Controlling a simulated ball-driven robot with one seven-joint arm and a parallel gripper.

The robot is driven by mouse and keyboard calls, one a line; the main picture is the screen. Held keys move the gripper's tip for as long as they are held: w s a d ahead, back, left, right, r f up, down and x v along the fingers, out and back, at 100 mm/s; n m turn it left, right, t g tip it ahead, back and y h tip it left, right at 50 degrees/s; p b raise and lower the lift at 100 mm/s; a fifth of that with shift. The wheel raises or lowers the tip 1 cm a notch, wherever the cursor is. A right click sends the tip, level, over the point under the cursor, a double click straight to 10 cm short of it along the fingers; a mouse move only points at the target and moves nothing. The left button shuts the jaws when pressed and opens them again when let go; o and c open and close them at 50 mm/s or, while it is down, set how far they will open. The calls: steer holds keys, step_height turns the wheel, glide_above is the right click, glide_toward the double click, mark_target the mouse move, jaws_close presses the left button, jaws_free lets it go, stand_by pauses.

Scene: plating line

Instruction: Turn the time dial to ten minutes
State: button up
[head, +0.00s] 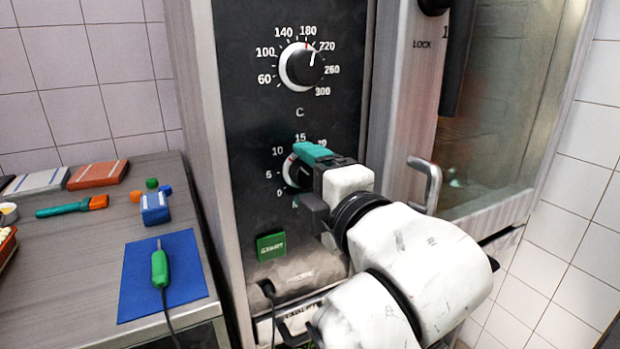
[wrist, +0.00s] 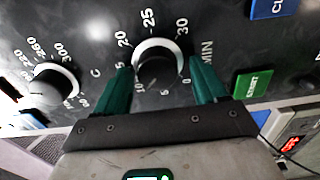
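The time dial (wrist: 158,67) is a black knob with a pale ring, marked from 0 to 30 MIN. In the head view the time dial (head: 290,173) is the lower knob on the black panel, partly hidden by my gripper (head: 304,166). In the wrist view my gripper (wrist: 162,75) has its two green fingers on either side of the knob. The fingers are open, with gaps showing between them and the knob. I cannot clearly tell which number the time dial's pointer is at.
The temperature dial (head: 301,67) sits above, its white mark between 180 and 220. A green button (head: 271,246) is below the time dial. The oven door handle (head: 428,184) is to the right. A counter with a blue mat (head: 137,285) and a green-handled probe (head: 160,268) is to the left.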

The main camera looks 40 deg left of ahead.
steer(key=v, duration=1)
steer(key=shift+s+d, duration=0.15)
steer(key=shift+d, duration=0.2)
